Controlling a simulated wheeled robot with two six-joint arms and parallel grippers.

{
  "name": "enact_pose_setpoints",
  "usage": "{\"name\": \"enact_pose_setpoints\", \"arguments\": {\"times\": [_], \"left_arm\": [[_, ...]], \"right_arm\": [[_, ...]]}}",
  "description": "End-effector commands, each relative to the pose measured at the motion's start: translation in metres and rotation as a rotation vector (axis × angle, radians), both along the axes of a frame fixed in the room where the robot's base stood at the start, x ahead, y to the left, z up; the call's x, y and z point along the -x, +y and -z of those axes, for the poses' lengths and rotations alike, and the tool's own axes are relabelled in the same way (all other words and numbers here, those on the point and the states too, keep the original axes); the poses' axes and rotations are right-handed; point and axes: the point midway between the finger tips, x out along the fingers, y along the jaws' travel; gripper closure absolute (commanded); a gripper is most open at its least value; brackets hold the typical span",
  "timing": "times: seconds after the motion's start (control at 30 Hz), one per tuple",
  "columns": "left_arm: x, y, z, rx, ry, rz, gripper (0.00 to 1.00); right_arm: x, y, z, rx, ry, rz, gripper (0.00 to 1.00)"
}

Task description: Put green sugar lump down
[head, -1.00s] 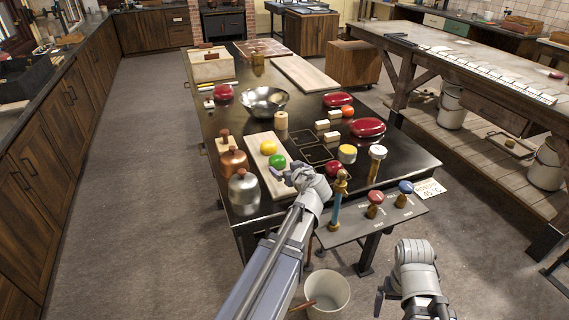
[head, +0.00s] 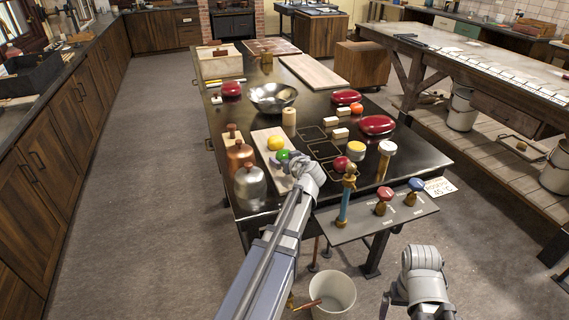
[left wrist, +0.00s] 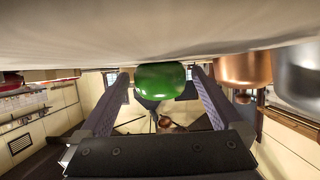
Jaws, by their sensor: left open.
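The green sugar lump (head: 282,154) sits on the pale board (head: 266,142), just in front of a yellow lump (head: 275,143). My left gripper (head: 286,162) is at the green lump and partly covers it in the head view. In the left wrist view, which is upside down, the green lump (left wrist: 160,79) lies between the two spread fingers (left wrist: 160,98), against the pale surface. The gripper is open, with a gap beside the lump. My right gripper (head: 388,300) hangs low at the bottom right, away from the table; its jaws are unclear.
A copper pot (head: 240,158) and a steel pot (head: 250,185) stand left of the board. A steel bowl (head: 272,97) is behind. A bucket (head: 332,294) is on the floor.

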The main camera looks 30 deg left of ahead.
Motion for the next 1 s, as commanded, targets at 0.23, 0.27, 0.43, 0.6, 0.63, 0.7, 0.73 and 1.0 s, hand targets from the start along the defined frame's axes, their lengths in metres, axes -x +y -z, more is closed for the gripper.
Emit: {"name": "enact_pose_setpoints", "arguments": {"times": [0.23,0.27,0.43,0.6,0.63,0.7,0.73,1.0], "left_arm": [[0.0005,-0.0001,-0.0007,0.000,0.000,0.000,0.08],[0.0005,-0.0001,-0.0007,0.000,0.000,0.000,0.11],[0.0005,-0.0002,-0.0006,0.000,0.000,0.000,0.30],[0.0005,-0.0002,-0.0006,0.000,0.000,0.000,0.49],[0.0005,-0.0003,-0.0007,0.000,0.000,0.000,0.53],[0.0005,-0.0003,-0.0007,0.000,0.000,0.000,0.61],[0.0005,-0.0003,-0.0007,0.000,0.000,0.000,0.64],[0.0004,-0.0003,-0.0007,-0.001,-0.001,0.000,0.86]], "right_arm": [[0.0000,0.0000,-0.0006,0.000,0.000,0.000,0.00],[0.0000,0.0000,-0.0006,0.000,0.000,0.000,0.00],[0.0000,0.0000,-0.0006,0.000,0.000,0.000,0.00],[0.0000,0.0000,-0.0006,0.000,0.000,0.000,0.00],[0.0000,0.0000,-0.0006,0.000,0.000,0.000,0.00],[0.0000,0.0000,-0.0006,0.000,0.000,0.000,0.00],[0.0000,0.0000,-0.0006,0.000,0.000,0.000,0.00],[0.0000,0.0000,-0.0007,0.000,0.000,0.000,0.00]]}}
